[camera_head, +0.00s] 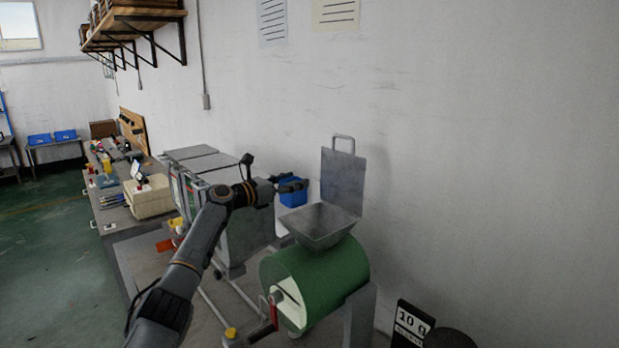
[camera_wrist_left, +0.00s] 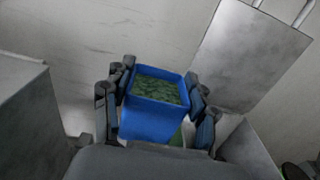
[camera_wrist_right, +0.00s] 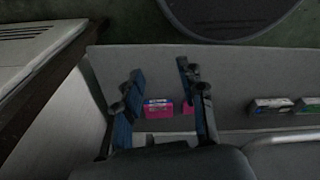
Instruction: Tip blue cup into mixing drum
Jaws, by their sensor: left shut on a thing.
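The blue cup (camera_head: 293,192) is held in my left gripper (camera_head: 290,184), just left of the mixing drum's hopper. In the left wrist view the cup (camera_wrist_left: 155,112) sits upright between both fingers and holds green granules (camera_wrist_left: 158,90). The green mixing drum (camera_head: 318,280) has a grey square hopper (camera_head: 322,226) on top, with its metal lid (camera_head: 342,182) standing open behind. The hopper's inside looks empty from the head. My right gripper (camera_wrist_right: 160,85) shows only in its wrist view, with its fingers apart and nothing between them.
Grey metal bins (camera_head: 205,165) stand left of the drum. A workbench (camera_head: 120,205) with a cream machine (camera_head: 150,196) is farther left. A "10 g" sign (camera_head: 411,325) stands low at right. Pink and green boxes (camera_wrist_right: 158,108) lie beyond my right gripper.

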